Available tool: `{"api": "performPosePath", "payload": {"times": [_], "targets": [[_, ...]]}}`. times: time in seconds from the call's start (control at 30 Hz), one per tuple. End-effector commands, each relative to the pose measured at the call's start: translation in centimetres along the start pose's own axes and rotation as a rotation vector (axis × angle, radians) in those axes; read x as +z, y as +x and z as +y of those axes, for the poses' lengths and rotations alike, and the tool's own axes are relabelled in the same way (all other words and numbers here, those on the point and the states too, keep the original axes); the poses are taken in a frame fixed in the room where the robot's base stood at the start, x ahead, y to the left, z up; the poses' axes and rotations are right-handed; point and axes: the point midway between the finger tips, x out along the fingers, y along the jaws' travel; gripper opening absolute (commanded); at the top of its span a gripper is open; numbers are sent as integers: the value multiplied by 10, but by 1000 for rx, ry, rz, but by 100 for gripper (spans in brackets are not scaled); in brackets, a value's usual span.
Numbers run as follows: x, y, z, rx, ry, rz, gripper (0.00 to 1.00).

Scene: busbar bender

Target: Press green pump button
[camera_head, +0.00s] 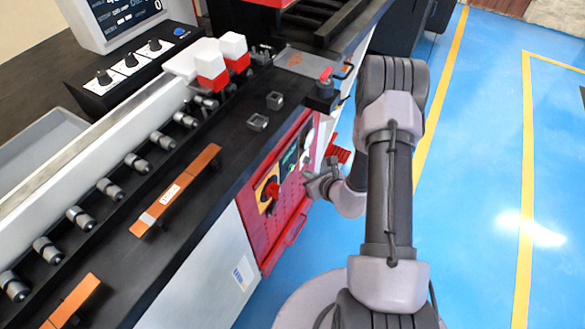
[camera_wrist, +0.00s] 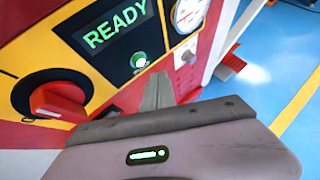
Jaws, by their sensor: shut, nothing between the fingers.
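The green pump button (camera_wrist: 139,60) is a small round green button with a pale ring, below the green READY display (camera_wrist: 114,30) on the dark panel in the wrist view. My gripper (camera_wrist: 160,82) is shut and empty, its grey fingers pointing at the panel. The fingertips appear just below and right of the button; contact cannot be told. In the head view my gripper (camera_head: 308,178) is in front of the red panel (camera_head: 293,197) on the machine's side. The button is too small to make out there.
A red rotary switch (camera_wrist: 60,98) on a yellow plate is left of the button. A red foot pedal (camera_head: 338,149) sits lower right. The blue floor (camera_head: 480,190) is open.

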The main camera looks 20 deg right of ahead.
Motion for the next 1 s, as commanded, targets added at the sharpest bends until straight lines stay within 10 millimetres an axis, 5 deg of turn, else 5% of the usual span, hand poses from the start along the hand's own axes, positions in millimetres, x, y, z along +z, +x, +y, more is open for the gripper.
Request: {"api": "performPosePath", "payload": {"times": [0.37,1.0], "targets": [[-17,-23,-16,0,1,0,0],[-17,-24,-17,1,0,0,0]]}}
